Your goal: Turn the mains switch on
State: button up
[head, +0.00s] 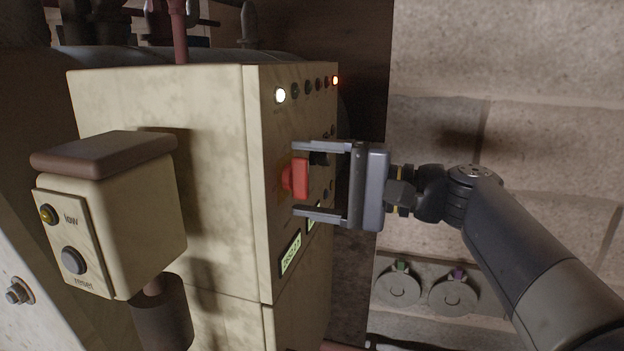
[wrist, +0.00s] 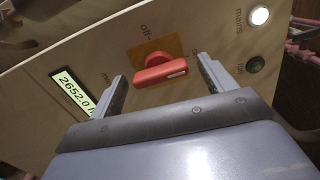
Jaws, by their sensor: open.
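The mains switch (head: 298,178) is a red rotary handle on an orange-yellow plate on the cream cabinet's panel. In the wrist view the red handle (wrist: 160,73) lies between the two fingers, with "off" printed at the plate's upper left. My gripper (head: 296,179) is open, its fingers reaching toward the panel on either side of the handle. In the wrist view my gripper (wrist: 162,80) shows a gap between each finger and the handle. A white lamp labelled "mains" (wrist: 260,15) is bright.
A row of lamps runs along the panel top, with a red lamp (head: 335,81) lit at its far end. A display (wrist: 75,91) sits beside the switch. A cream box (head: 140,215) with "low" and "reset" markings stands at left. A brick wall (head: 510,110) is behind my arm.

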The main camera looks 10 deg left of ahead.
jog(key=d+b, duration=0.2)
jog(key=d, duration=0.8)
jog(key=shift+s+d+b, duration=0.4)
jog(key=shift+s, duration=0.05)
jog(key=shift+c, duration=0.2)
dwell(1.4)
